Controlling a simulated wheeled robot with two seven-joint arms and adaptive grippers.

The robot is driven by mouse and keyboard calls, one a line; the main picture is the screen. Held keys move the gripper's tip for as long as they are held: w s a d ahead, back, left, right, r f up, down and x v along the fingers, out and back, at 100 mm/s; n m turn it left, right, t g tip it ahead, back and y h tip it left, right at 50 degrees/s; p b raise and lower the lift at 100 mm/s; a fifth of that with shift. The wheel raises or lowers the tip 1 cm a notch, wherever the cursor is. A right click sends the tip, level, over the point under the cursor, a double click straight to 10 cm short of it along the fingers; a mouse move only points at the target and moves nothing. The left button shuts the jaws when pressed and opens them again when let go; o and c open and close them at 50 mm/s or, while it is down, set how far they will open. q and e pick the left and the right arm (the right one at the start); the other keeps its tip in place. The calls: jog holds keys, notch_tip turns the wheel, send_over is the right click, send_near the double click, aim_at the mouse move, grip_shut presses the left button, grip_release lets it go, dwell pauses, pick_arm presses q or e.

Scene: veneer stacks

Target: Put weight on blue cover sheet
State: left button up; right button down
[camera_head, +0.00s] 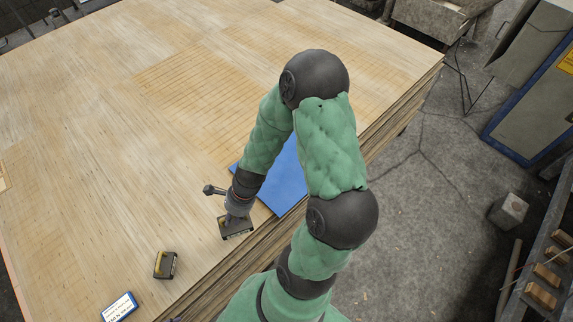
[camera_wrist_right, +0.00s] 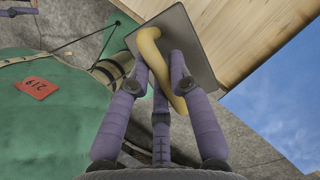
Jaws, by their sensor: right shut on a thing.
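The blue cover sheet (camera_head: 285,182) lies on the wooden veneer stack near its right edge, partly hidden by my right arm. It appears as the blue area at the right of the right wrist view (camera_wrist_right: 275,105). My right gripper (camera_head: 236,212) is shut on the yellow handle of a weight with a flat grey plate (camera_wrist_right: 205,45). The weight (camera_head: 237,231) is in front of the sheet's near left corner in the head view, close to the stack's edge. Whether it touches the stack is unclear. My left gripper is not in view.
Another dark weight-like block (camera_head: 165,265) and a blue-and-white labelled box (camera_head: 120,306) lie on the stack (camera_head: 75,150) at lower left. The stack's upper left surface is clear. Concrete floor (camera_head: 430,210) is to the right, with a grey block (camera_head: 508,211) and a blue-framed cabinet.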

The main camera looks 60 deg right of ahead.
jog(key=s+d+r+m+t+h, duration=0.1)
jog(key=s+d+m+h, duration=0.15)
jog(key=d+m, duration=0.65)
jog(key=s+d+m+t+h, duration=0.15)
jog(key=s+d+m, duration=0.25)
jog(key=d, duration=0.8)
jog(key=shift+g+h, duration=0.35)
jog(key=shift+h, duration=0.05)
jog(key=w+d+f+b, duration=0.1)
jog(key=w+d+f, duration=0.1)
jog(key=d+f, duration=0.2)
jog(key=w+d+f+b, duration=0.2)
jog(key=d+f, duration=0.2)
jog(key=w+d+f+b, duration=0.1)
jog(key=w+d+f, duration=0.1)
jog(key=d+f, duration=0.2)
jog(key=shift+w+d+f, duration=0.25)
jog(key=shift+w+f, duration=0.1)
jog(key=shift+f, duration=0.05)
jog(key=shift+r, duration=0.1)
